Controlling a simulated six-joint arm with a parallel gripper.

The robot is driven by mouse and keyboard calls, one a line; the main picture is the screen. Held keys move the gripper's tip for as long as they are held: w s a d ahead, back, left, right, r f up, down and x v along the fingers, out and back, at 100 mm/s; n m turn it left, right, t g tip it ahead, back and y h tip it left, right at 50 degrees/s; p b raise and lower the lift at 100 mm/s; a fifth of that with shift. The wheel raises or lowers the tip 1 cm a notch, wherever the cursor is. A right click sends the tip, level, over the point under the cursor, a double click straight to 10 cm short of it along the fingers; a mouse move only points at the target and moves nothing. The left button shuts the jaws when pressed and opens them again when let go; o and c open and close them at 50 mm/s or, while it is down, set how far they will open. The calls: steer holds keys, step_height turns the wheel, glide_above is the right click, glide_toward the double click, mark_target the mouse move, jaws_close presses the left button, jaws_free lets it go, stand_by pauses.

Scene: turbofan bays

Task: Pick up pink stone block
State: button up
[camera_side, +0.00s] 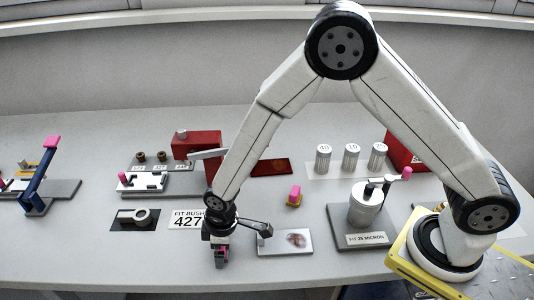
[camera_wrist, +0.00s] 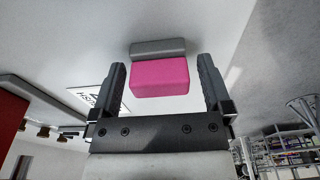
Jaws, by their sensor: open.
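The pink block (camera_wrist: 160,77) shows in the wrist view, with a grey bar-shaped part (camera_wrist: 158,47) along its far edge. My gripper (camera_wrist: 161,66) is open, with one finger on each side of the block and a visible gap at both sides. In the side view my gripper (camera_side: 221,258) points down at the front of the table, and a bit of pink (camera_side: 222,251) shows between its dark fingers, which hide most of the block.
A grey fixture with a metal cylinder (camera_side: 365,208) stands further right. The front left table is clear.

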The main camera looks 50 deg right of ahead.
stand_by(0.3)
jaws_close()
steer(key=shift+r, duration=0.1)
steer(key=shift+r, duration=1.1)
steer(key=s+d+r, duration=0.2)
steer(key=s+r, duration=0.3)
steer(key=s, duration=0.1)
steer(key=s+d+r, duration=0.3)
steer(key=s+r, duration=0.2)
steer(key=s, duration=0.2)
steer(key=shift+d+r, duration=0.3)
